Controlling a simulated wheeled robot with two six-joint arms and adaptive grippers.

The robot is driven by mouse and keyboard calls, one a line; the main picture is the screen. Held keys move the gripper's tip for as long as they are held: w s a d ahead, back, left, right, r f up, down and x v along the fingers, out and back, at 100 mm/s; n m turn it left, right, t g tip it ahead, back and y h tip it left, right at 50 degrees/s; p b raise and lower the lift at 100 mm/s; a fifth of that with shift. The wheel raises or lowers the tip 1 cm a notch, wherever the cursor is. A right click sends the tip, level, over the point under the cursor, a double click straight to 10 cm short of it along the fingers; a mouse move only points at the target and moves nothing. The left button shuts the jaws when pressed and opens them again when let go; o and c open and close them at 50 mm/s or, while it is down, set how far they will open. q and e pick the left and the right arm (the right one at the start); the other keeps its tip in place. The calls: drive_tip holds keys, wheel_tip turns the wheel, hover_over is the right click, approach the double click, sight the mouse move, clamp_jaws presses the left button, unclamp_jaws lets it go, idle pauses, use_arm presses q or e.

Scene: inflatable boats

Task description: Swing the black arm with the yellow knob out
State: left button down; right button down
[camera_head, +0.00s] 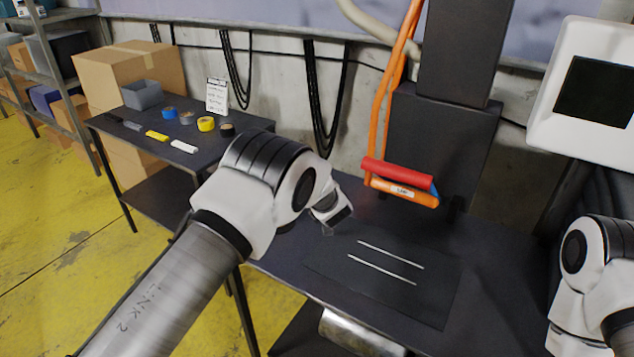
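I see no black arm with a yellow knob in the head view. A tall black machine column (445,130) stands at the back of the near table, with a red and orange bar (400,183) in front of it. My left arm comes in from the lower left and its white and black far joints end above the table's left part. No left gripper fingers can be made out past them. My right arm shows only in part at the lower right edge, and its gripper is out of the picture.
Two thin white strips lie on a dark mat (345,280) on the near table (500,290). A side table (150,147) at left holds tape rolls (206,124), a grey bin (142,94) and a clipboard (217,96). A white screen unit (548,85) stands at right. Orange hoses (384,95) hang by the column.

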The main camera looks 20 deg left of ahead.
use_arm(q)
drive_tip(key=shift+w+r, duration=0.1)
idle(0.4)
drive_tip(key=c, duration=0.9)
unclamp_jaws()
drive_tip(key=shift+c, duration=0.2)
drive_tip(key=shift+w+a+f, duration=0.1)
drive_tip(key=shift+w+f, duration=0.15)
drive_tip(key=v, duration=0.7)
drive_tip(key=shift+s, duration=0.2)
